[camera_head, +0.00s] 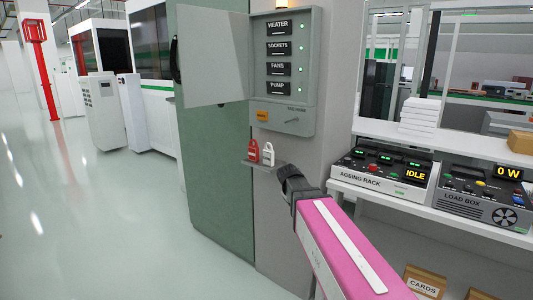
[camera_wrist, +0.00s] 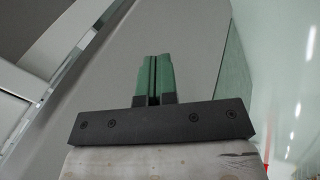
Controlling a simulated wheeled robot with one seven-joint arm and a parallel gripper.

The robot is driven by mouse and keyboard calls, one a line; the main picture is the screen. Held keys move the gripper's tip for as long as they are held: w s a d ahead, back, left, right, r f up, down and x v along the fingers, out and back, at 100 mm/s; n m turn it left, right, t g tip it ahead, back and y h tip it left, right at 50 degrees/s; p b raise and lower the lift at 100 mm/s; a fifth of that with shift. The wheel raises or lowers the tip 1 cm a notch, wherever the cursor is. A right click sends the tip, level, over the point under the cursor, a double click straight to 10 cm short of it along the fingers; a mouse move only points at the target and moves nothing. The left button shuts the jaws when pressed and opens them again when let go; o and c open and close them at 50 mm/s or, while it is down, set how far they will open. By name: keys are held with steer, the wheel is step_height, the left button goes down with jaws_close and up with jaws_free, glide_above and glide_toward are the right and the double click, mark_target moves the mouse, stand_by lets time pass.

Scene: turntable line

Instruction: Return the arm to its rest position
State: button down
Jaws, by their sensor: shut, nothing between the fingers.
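My arm, with a pink link, reaches in from the lower right in the head view. Its dark end (camera_head: 292,185) is near the grey pillar, just below a small shelf; the fingertips cannot be made out there. In the wrist view my gripper (camera_wrist: 155,62) shows two green fingers pressed together, with nothing between them. Beyond the fingers is a plain grey surface, and the pale floor is at the right.
A grey panel (camera_head: 308,75) with an open door (camera_head: 213,55) hangs on the pillar. A red padlock (camera_head: 253,151) and a white padlock (camera_head: 268,154) are at the small shelf (camera_head: 262,167). The ageing rack (camera_head: 380,185) and load box (camera_head: 470,205) stand on a bench at right. Floor at left is clear.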

steer(key=s+d+f+m+g+y, duration=0.1)
steer(key=s+d+f+m+y, duration=0.1)
steer(key=s+f, duration=0.6)
steer(key=s+d+f+m+g+y, duration=0.1)
steer(key=s+d+f+m+g, duration=0.1)
steer(key=s+f, duration=0.6)
steer(key=shift+s+d+m+g+y, duration=0.3)
steer(key=shift+s+d+m+y, duration=0.1)
steer(key=shift+s+d, duration=0.45)
